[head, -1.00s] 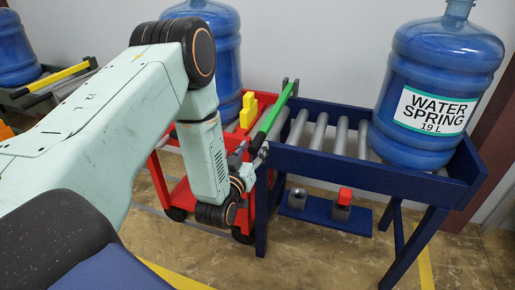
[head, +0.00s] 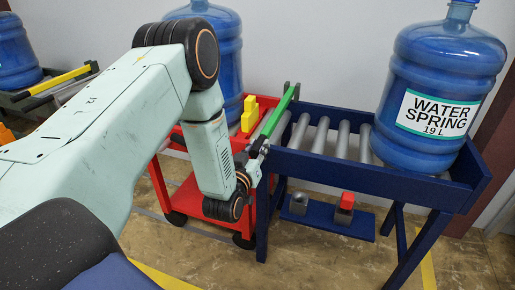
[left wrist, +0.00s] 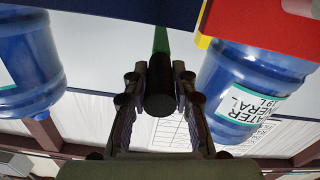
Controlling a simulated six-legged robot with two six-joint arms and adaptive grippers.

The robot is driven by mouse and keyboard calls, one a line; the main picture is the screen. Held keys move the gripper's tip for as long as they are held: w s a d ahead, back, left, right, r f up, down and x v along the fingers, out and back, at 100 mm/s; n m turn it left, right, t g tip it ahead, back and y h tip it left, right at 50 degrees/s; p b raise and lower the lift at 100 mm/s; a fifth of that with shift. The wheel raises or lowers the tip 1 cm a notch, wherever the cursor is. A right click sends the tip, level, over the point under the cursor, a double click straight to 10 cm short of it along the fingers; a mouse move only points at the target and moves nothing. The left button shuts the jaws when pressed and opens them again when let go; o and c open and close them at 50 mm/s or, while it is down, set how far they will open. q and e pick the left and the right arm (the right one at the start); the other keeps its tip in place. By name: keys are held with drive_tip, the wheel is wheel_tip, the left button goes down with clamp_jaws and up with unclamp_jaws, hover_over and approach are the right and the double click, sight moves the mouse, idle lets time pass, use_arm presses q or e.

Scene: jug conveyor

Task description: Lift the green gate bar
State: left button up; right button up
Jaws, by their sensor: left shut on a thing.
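The green gate bar (head: 280,112) lies across the left end of the blue roller conveyor. Its far end is at a dark bracket by the wall. Its near end has a black cylindrical grip (left wrist: 160,88), seen in the left wrist view with the green bar (left wrist: 161,40) behind it. My left gripper (head: 257,150) is at this near end, and its fingers (left wrist: 159,80) are shut on the black grip. The bar looks close to level, and I cannot tell whether it is raised at all. My right gripper is not in view.
The blue conveyor (head: 375,176) carries a large water jug (head: 441,85) at its right end; its rollers by the bar are bare. A red cart (head: 182,197) stands left of it, with another jug (head: 228,60) behind my arm. A yellow block (head: 249,114) is near the bar.

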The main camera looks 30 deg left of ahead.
use_arm(q)
clamp_jaws()
